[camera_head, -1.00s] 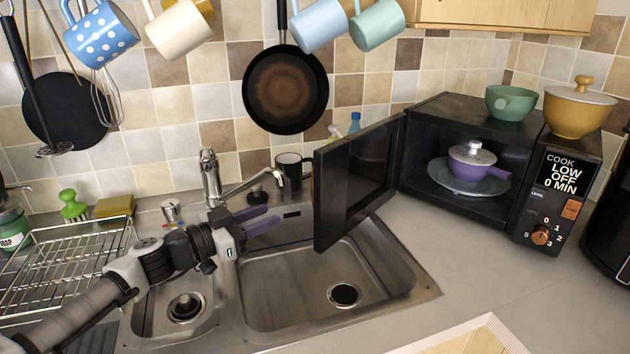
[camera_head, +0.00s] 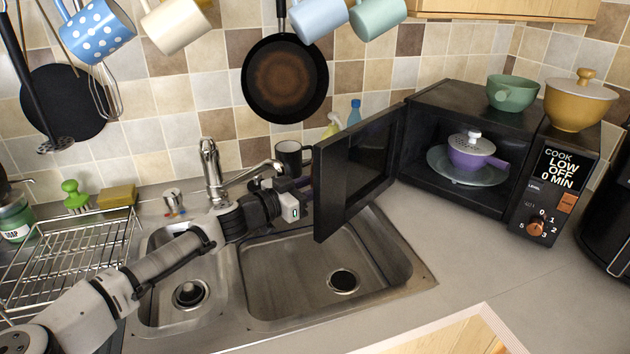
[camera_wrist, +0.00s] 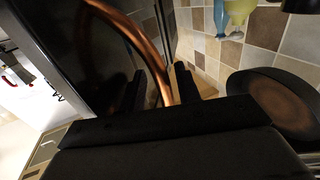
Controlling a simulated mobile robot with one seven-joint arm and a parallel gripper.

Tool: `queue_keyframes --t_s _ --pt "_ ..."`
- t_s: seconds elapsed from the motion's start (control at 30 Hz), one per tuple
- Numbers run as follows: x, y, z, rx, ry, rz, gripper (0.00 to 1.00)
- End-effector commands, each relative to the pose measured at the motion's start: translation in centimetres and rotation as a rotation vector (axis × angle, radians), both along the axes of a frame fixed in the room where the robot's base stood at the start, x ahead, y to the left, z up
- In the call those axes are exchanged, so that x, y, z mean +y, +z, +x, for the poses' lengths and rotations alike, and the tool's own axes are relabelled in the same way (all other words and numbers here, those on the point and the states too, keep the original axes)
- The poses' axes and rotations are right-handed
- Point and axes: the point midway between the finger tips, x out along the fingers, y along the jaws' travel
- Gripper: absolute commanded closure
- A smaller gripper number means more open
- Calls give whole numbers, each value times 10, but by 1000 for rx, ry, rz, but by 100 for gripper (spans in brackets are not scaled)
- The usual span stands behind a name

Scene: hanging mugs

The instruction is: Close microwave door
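The black microwave (camera_head: 452,110) stands on the counter at the right. Its door (camera_head: 345,180) is wide open and reaches left over the sink. Inside the microwave, a purple pot (camera_head: 470,155) with a lid sits on a plate. My gripper (camera_head: 306,188) is at the outer side of the door, near its free edge; its fingertips are partly hidden in the head view. In the wrist view, my gripper (camera_wrist: 162,92) is open, with a finger on either side of a curved copper handle (camera_wrist: 152,62). I cannot tell whether they touch it.
A green bowl (camera_head: 512,93) and a yellow lidded pot (camera_head: 578,103) stand on the microwave. A dark mug (camera_head: 290,156) and the tap (camera_head: 212,175) are close to my arm. Mugs hang above. The counter before the microwave is clear.

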Motion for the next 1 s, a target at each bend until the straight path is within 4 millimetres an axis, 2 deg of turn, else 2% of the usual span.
queue_keyframes --t_s 0.33,0.6,1.0 --pt "-3 0 3 -1 0 1 67" --pt "-3 0 2 -1 0 1 100" --pt "-3 0 2 -1 10 -1 100"
